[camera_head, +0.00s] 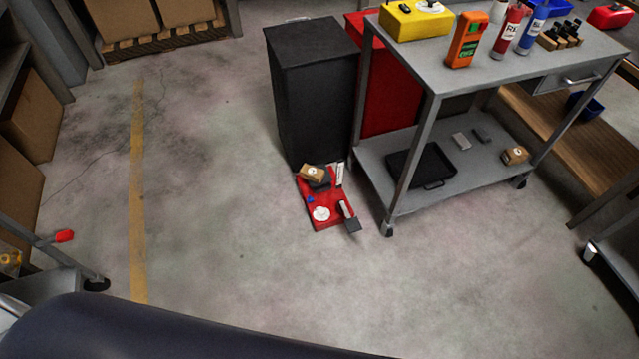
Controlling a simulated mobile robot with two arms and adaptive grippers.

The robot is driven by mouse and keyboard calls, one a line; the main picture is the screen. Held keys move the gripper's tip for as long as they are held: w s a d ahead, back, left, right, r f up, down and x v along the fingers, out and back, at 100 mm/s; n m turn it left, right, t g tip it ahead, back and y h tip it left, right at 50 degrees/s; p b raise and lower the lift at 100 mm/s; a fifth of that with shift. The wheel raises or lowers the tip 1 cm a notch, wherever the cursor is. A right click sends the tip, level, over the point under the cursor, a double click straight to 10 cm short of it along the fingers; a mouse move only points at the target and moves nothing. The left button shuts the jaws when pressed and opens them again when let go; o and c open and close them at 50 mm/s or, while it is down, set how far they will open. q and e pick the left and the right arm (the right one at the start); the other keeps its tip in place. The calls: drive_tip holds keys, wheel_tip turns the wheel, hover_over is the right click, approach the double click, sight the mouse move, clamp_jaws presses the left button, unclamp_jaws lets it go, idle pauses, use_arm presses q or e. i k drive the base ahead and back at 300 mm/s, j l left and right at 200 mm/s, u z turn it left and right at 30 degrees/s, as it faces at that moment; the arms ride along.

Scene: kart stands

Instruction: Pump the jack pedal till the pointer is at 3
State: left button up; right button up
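A small red jack (314,190) lies on the floor between the black cabinet and the grey cart. A cardboard box (311,172) sits on a dark platform at its far end. An upright white strip (340,174) stands beside the box; it may be the scale. A white disc (321,213) and a small blue part (310,199) are on the red base. A dark pedal-like plate (352,224) sticks out at the near right corner. The pointer and the numbers are too small to read. Neither of my grippers is in view.
A grey wheeled cart (385,190) stands right of the jack, with bottles and tools on top. A black cabinet (312,95) stands behind the jack. A yellow line (137,190) runs along the floor at left. The floor in front of the jack is clear.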

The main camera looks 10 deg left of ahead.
sight(353, 225)
drive_tip(key=i+l+u, duration=0.1)
drive_tip(key=i+l, duration=0.2)
drive_tip(key=i+l+u, duration=0.15)
drive_tip(key=l, duration=0.25)
drive_tip(key=i+l+u, duration=0.1)
drive_tip(key=i+l, duration=0.25)
drive_tip(key=i+l+u, duration=0.1)
drive_tip(key=i+l, duration=0.15)
drive_tip(key=l, duration=0.25)
